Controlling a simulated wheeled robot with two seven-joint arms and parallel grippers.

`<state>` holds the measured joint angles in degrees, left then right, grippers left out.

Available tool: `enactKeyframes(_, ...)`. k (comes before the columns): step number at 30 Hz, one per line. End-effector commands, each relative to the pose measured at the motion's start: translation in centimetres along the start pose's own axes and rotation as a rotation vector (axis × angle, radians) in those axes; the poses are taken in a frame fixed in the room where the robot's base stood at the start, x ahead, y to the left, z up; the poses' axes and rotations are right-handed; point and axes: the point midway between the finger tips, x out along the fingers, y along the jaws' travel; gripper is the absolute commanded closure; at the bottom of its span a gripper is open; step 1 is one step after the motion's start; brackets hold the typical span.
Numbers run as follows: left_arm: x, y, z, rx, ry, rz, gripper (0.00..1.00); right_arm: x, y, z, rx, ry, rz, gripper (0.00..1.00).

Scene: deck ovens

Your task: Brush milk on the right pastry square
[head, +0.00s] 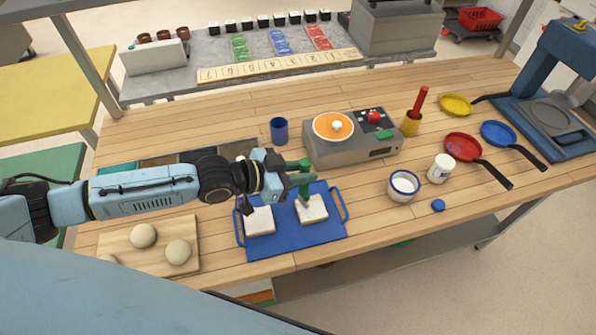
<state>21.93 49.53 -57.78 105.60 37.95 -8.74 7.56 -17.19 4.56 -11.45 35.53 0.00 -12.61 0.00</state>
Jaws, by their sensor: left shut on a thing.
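Two pale pastry squares lie on a blue tray (337,228) with handles: the left pastry square (260,221) and the right pastry square (316,212). My left gripper (299,178) is shut on a green brush (304,192), held roughly upright above the right pastry square. The brush's lower end is at the square's upper left part; I cannot tell if it touches. A white bowl with a blue rim (403,186), holding something white, stands to the right of the tray. My right gripper is not in view.
A grey scale (340,155) with an orange dish stands behind the tray, a blue cup (279,130) beside it. A white jar (440,169), a blue lid (438,205) and several pans are at right. A board with dough balls (116,241) is at left.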

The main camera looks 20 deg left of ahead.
Motion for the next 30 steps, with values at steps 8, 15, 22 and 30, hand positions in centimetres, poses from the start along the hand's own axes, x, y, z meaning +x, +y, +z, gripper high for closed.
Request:
enactKeyframes(8, 1.5, 0.3, -0.5, 0.000, 0.000, 0.000, 1.00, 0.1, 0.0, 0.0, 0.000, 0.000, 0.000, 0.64)
enactKeyframes(15, 2.6, 0.4, -0.9, 0.000, 0.002, 0.000, 1.00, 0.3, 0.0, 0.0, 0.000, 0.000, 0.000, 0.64)
enactKeyframes(22, 3.9, 0.6, -1.2, 0.000, -0.001, 0.001, 1.00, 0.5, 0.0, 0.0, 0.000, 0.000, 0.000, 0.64)
enactKeyframes(30, 3.9, 0.6, -1.2, -0.001, -0.003, 0.001, 1.00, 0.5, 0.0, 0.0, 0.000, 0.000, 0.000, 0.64)
